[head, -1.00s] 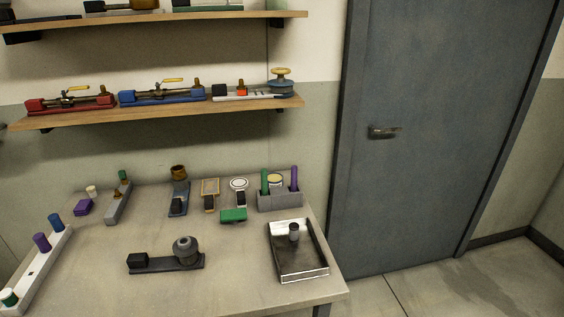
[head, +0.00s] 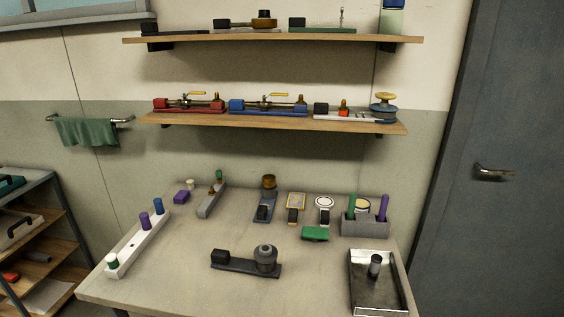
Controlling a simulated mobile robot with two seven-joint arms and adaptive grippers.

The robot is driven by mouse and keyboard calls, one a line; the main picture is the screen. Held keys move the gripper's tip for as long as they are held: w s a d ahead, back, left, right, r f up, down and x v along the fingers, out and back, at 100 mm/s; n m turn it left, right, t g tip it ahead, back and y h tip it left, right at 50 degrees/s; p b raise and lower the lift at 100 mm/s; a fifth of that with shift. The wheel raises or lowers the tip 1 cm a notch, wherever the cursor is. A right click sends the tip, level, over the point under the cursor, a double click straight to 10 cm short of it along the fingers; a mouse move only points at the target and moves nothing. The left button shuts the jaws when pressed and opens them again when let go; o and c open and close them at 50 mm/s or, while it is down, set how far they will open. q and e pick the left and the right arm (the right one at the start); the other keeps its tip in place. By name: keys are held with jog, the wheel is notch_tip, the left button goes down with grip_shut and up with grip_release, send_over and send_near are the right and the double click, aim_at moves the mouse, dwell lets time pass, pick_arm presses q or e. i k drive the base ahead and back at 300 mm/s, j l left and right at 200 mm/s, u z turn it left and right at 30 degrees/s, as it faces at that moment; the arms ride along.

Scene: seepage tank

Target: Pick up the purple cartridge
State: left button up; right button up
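Several purple things show in the head view. A purple cylinder (head: 145,221) stands upright in the long white rack (head: 131,250) at the table's left, with a blue cylinder (head: 158,205) behind it and a green-and-white one (head: 113,262) at the near end. A slim purple stick (head: 383,207) stands in a grey holder (head: 366,229) at the right, with a green stick (head: 351,206). A small purple block (head: 181,196) with a white knob sits at the back left. I cannot tell for certain which is the cartridge. Neither gripper is in view.
A dark fixture with a round knob (head: 264,258) stands mid-table (head: 190,291). A metal tray (head: 371,289) holds a dark cylinder at the right. A green block (head: 315,233) lies behind. Two wall shelves hang above; a shelf rack (head: 52,225) stands left. The front left of the table is clear.

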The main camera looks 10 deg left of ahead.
aim_at(146, 224)
jog(key=u, duration=1.3)
